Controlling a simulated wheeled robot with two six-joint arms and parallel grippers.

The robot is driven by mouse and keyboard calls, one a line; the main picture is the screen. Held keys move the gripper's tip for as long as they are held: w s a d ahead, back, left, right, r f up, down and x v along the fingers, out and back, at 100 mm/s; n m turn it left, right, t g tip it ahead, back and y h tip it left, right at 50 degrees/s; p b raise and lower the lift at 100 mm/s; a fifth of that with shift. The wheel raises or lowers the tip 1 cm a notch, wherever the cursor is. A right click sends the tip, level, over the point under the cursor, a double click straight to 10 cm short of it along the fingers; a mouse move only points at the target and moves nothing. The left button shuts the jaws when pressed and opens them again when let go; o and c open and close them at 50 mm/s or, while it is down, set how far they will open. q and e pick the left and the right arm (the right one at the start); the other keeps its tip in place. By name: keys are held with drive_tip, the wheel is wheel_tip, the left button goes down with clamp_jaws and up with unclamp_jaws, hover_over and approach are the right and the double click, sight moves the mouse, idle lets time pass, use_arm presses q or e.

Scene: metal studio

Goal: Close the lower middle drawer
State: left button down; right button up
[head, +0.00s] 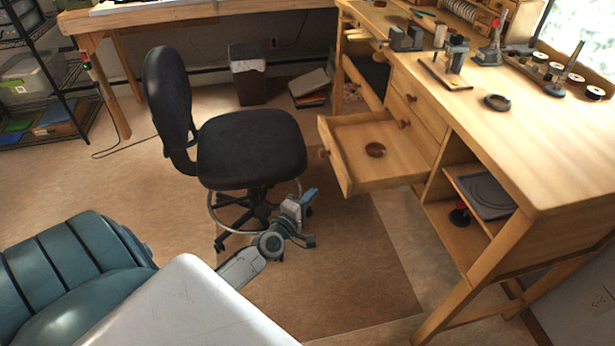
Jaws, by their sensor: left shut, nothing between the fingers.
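The lower middle drawer (334,160) of the wooden workbench (545,170) is pulled well out. My left gripper (308,197) is shut and empty. In the picture it shows left of and below the drawer front, apart from it, in front of the chair. My right gripper is not in view.
A black office chair (250,145) stands just left of the drawer, behind my left gripper. The floor mat (350,270) below the drawer is clear.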

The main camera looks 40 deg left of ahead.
use_arm(q)
approach(339, 175)
drive_tip(key=w+a, duration=0.3)
drive_tip(key=shift+w+d, duration=1.15)
drive_tip(key=shift+w, duration=0.05)
drive_tip(key=shift+w+d, duration=0.15)
drive_tip(key=shift+d, duration=0.05)
